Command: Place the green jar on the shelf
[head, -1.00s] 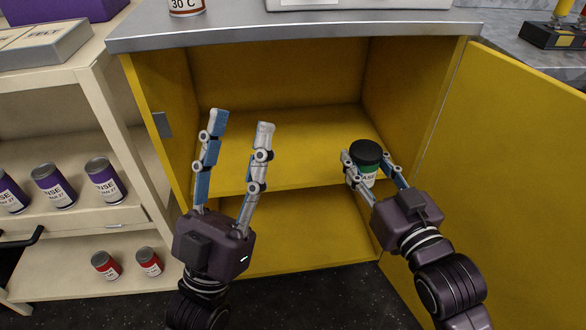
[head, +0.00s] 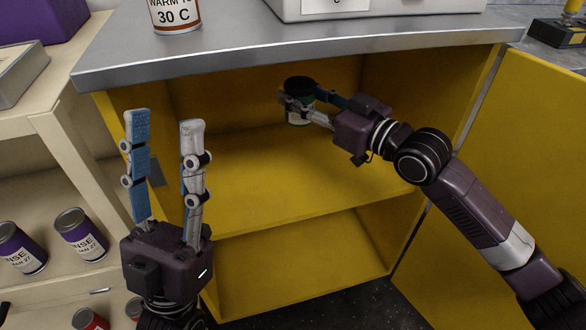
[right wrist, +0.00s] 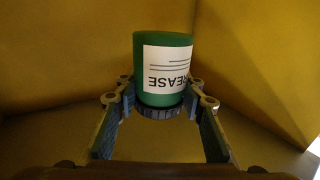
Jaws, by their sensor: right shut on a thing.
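The green jar (head: 299,105) has a black lid and a white label. My right gripper (head: 303,98) is shut on it, inside the yellow cabinet near the back wall. In the right wrist view the jar (right wrist: 163,65) sits between the two fingers (right wrist: 160,103), which close around its dark lid end. The jar looks held above the cabinet's shelf (head: 290,175); whether its base touches anything cannot be told. My left gripper (head: 160,130) is open and empty, upright in front of the cabinet's left side.
The cabinet's grey top (head: 300,40) overhangs the opening and carries an orange-and-white can (head: 175,15). An open yellow door (head: 510,170) stands at right. A cream rack with purple cans (head: 80,234) is at left. The yellow shelf's middle and front are bare.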

